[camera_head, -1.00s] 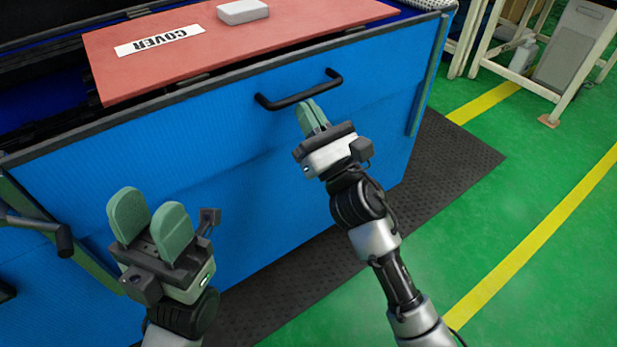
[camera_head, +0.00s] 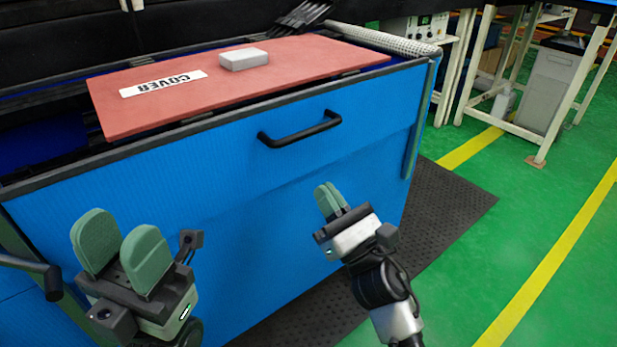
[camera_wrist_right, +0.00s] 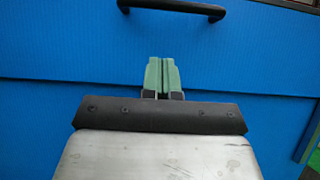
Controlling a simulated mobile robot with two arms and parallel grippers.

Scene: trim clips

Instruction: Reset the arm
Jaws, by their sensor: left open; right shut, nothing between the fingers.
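My left gripper (camera_head: 122,250) is at the lower left of the head view, with its two green fingers apart and nothing between them. My right gripper (camera_head: 329,198) is in front of the blue box, below the black handle (camera_head: 300,129), and does not touch the handle. In the right wrist view its green fingers (camera_wrist_right: 162,75) are together with nothing between them. The handle also shows at the top of the right wrist view (camera_wrist_right: 172,8).
A red board (camera_head: 290,70) marked COVER lies on top of the blue box (camera_head: 150,190), with a light grey block (camera_head: 244,60) on it. A dark mat (camera_head: 455,205) lies at the box's foot. Green floor (camera_head: 480,260) is open at the right, with a white-legged bench (camera_head: 480,70) behind.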

